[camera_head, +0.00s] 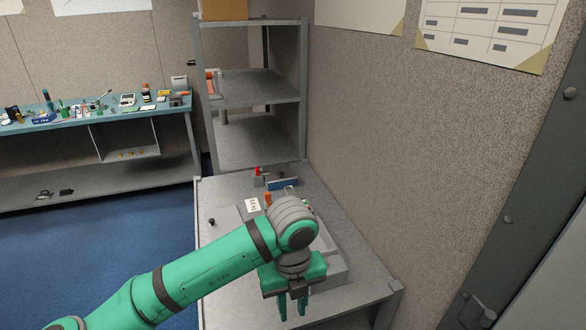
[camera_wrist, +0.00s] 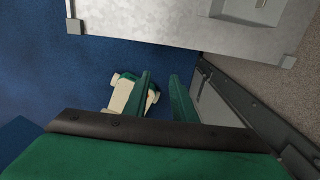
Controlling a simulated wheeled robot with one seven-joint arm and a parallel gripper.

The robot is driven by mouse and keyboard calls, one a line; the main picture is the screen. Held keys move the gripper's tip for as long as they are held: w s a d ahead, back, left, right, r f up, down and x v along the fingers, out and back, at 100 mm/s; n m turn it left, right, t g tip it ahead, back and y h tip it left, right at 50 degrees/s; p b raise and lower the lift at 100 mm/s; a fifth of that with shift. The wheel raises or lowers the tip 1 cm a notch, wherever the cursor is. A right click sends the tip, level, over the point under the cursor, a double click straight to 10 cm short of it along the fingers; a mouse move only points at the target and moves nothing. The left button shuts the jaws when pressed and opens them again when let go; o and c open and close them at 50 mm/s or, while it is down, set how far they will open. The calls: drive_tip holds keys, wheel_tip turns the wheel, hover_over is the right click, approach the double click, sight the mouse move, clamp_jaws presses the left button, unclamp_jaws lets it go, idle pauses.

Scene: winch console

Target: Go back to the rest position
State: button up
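My gripper (camera_head: 292,304) is in front of the winch console, at the end of my green arm. Its two fingers point down and stand apart with nothing between them. In the wrist view my gripper (camera_wrist: 160,82) also shows two separate green fingers above the blue floor. The grey console (camera_head: 222,262) stands on the right, partly hidden behind my arm. A small orange-red part (camera_head: 268,198), a white label card (camera_head: 252,205) and a black knob (camera_head: 212,222) show on its top.
A grey shelf rack (camera_head: 250,150) stands behind the console against the wall. A teal workbench (camera_head: 75,120) with several small items is at the back left. A dark metal frame (camera_head: 520,195) stands at the right. The blue carpet (camera_head: 110,240) at the left is clear.

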drive_tip(key=w+d+r+n+t+h, duration=0.1)
drive_tip(key=d+r+n+t+h, duration=0.2)
drive_tip(key=d, duration=0.6)
drive_tip(key=w+d+r+n+t+h, duration=0.1)
drive_tip(key=w+d+n+h, duration=0.15)
drive_tip(key=d+h, duration=0.5)
drive_tip(key=w+d+r+n+t+h, duration=0.1)
drive_tip(key=d+r+n+t+h, duration=0.2)
drive_tip(key=d, duration=0.8)
drive_tip(key=s+a+f+n+t+y, duration=0.5)
drive_tip(key=a+f+n, duration=0.2)
drive_tip(key=f+n, duration=0.3)
drive_tip(key=s+a+f+n+t+y, duration=0.5)
drive_tip(key=a+f+n, duration=0.2)
drive_tip(key=n, duration=0.6)
drive_tip(key=s+a+f+y, duration=0.1)
drive_tip(key=s+a, duration=0.3)
drive_tip(key=s, duration=0.4)
drive_tip(key=s+a+f+g+y, duration=0.1)
drive_tip(key=s+a+f, duration=0.1)
drive_tip(key=s+a, duration=0.3)
drive_tip(key=s+a+f+y, duration=0.1)
drive_tip(key=s+a, duration=0.3)
drive_tip(key=s, duration=0.7)
drive_tip(key=shift+s+a+f+n+g, duration=0.2)
drive_tip(key=shift+s+f+n+g, duration=0.15)
drive_tip(key=shift+f+n, duration=0.1)
